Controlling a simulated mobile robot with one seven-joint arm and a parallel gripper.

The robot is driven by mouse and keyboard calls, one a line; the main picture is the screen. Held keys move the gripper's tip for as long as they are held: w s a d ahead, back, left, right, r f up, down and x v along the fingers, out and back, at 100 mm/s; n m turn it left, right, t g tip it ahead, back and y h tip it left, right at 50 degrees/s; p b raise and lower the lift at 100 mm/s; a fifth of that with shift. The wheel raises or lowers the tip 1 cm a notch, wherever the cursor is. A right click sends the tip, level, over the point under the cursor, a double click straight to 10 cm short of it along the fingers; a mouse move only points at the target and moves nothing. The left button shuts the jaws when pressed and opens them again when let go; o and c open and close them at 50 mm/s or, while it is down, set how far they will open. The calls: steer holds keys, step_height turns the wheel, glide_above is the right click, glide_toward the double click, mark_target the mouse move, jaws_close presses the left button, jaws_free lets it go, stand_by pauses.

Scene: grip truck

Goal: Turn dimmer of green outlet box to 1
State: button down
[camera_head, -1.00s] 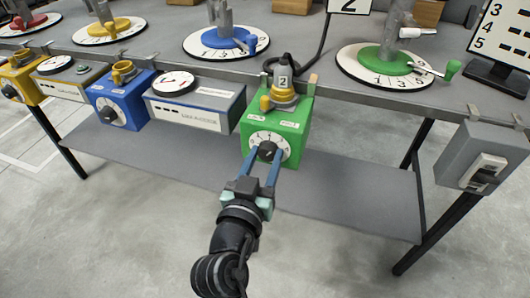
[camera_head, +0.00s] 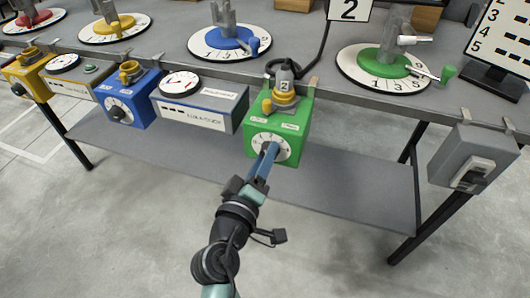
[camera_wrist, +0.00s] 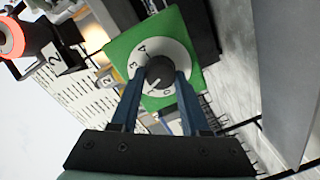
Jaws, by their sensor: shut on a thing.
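The green outlet box (camera_head: 293,143) hangs at the table's front edge, with a black dimmer knob on a white numbered dial (camera_head: 285,152) on its front. In the wrist view the round black knob (camera_wrist: 160,73) sits in the middle of the dial (camera_wrist: 176,55). My gripper (camera_head: 270,151) is shut on the knob, its two blue fingers on either side of it. In the wrist view my gripper (camera_wrist: 157,78) partly hides the dial. A 4, a 3 and a 0 show there. A pale mark lies at the knob's lower left; its exact setting is hard to tell.
A blue outlet box (camera_head: 122,103) and a white-faced meter box (camera_head: 202,108) hang to the left. A grey switch box (camera_head: 473,160) hangs at the right. A grey lower shelf (camera_head: 350,185) lies behind my arm. The floor in front is clear.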

steer(key=shift+a+f+n+p, duration=0.1)
steer(key=shift+n+p, duration=0.5)
steer(key=shift+n, duration=1.2)
steer(key=shift+c, duration=1.9)
jaws_free()
steer(key=shift+s, duration=0.1)
steer(key=f+v, duration=0.1)
steer(key=v, duration=1.1)
steer(key=shift+s+a+r, duration=0.25)
steer(key=shift+s+r, duration=0.1)
steer(key=shift+r, duration=0.1)
